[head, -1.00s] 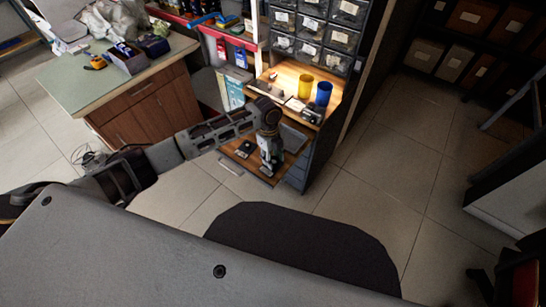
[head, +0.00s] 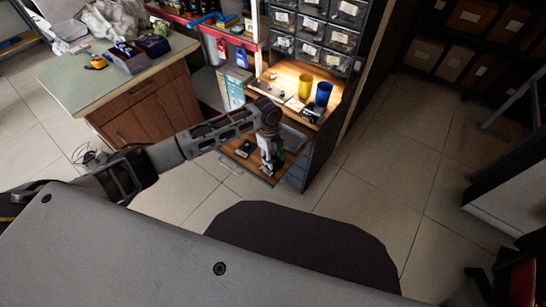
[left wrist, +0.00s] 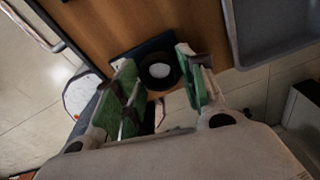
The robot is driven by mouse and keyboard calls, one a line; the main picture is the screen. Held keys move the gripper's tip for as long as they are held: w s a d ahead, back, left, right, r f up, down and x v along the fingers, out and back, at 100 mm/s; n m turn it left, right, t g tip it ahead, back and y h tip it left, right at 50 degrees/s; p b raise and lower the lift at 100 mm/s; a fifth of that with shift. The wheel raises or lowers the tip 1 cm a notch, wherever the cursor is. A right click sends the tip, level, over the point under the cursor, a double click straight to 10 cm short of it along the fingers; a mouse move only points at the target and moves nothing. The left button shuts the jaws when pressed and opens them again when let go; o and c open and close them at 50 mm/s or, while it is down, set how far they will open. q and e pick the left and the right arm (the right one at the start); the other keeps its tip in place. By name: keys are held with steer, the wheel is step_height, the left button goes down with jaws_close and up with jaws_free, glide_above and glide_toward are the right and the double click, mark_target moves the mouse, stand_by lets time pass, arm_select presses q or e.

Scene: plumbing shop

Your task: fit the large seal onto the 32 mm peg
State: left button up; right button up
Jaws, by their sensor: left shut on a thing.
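My left gripper (left wrist: 157,70) has green-padded fingers on either side of a black ring, which looks like the large seal (left wrist: 160,85), and is shut on it. A pale round patch shows through the ring's middle; I cannot tell whether it is the 32 mm peg or something lower. A dark flat block (left wrist: 140,50) lies on the wood just behind the ring. In the head view my left gripper (head: 268,168) points down over the front of the wooden pull-out board, too small there to show the seal. My right gripper is not in view.
The wooden board (left wrist: 95,20) has a grey tray (left wrist: 265,45) to its right. A small dark object (head: 244,149) lies on the board. Yellow (head: 305,86) and blue (head: 323,94) cups stand on the lit shelf behind. Open floor lies in front.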

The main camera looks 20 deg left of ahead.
arm_select(q)
steer(key=shift+f, duration=0.6)
stand_by(0.3)
steer(key=o, duration=0.5)
steer(key=shift+c, duration=0.2)
steer(key=shift+r, duration=0.2)
step_height(320, 180, up, 11)
steer(key=a+p, duration=0.1)
steer(key=p, duration=1)
steer(key=shift+w+f, duration=0.15)
steer(key=shift+w, duration=0.2)
stand_by(0.9)
